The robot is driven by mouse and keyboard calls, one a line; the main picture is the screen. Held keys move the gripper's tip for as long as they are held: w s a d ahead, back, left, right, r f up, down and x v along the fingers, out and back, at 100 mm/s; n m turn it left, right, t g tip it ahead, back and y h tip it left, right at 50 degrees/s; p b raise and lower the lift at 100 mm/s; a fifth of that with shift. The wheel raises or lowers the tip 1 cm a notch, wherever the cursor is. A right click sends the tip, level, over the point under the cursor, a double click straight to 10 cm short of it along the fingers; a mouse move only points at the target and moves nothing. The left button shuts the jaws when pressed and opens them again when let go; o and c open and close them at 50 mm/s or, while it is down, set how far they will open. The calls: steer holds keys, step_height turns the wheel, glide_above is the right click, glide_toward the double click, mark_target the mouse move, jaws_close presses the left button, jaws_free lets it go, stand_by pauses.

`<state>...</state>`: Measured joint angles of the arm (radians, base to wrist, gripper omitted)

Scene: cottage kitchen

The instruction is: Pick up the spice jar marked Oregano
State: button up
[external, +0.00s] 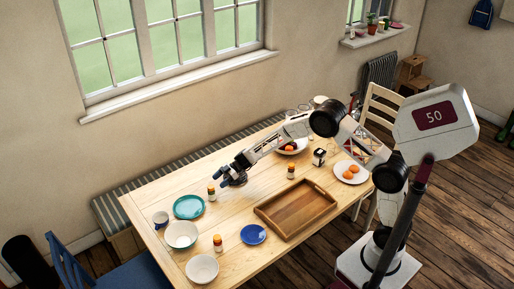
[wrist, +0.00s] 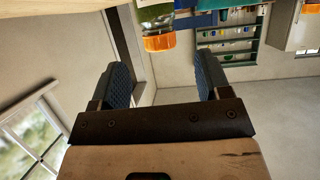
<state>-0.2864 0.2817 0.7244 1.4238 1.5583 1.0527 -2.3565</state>
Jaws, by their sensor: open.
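Three small spice jars with orange lids stand on the table in the external view: one near my gripper (external: 211,193), one near the table's middle (external: 291,171) and one toward the front (external: 217,242). Their labels are too small to read, so I cannot tell which is Oregano. My gripper (external: 217,174) is low over the table, close to the first jar. In the wrist view my gripper (wrist: 163,75) is open, with nothing between its dark fingers. A jar with an orange lid (wrist: 159,43) shows upside down beyond the fingertips, partly cut off by the top edge.
A wooden tray (external: 296,208) lies to the right.

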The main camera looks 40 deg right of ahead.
mark_target(212, 186)
steer(key=shift+a+f, duration=0.15)
steer(key=shift+a, duration=0.4)
steer(key=shift+x, duration=2.6)
jaws_close()
steer(key=shift+r, duration=0.2)
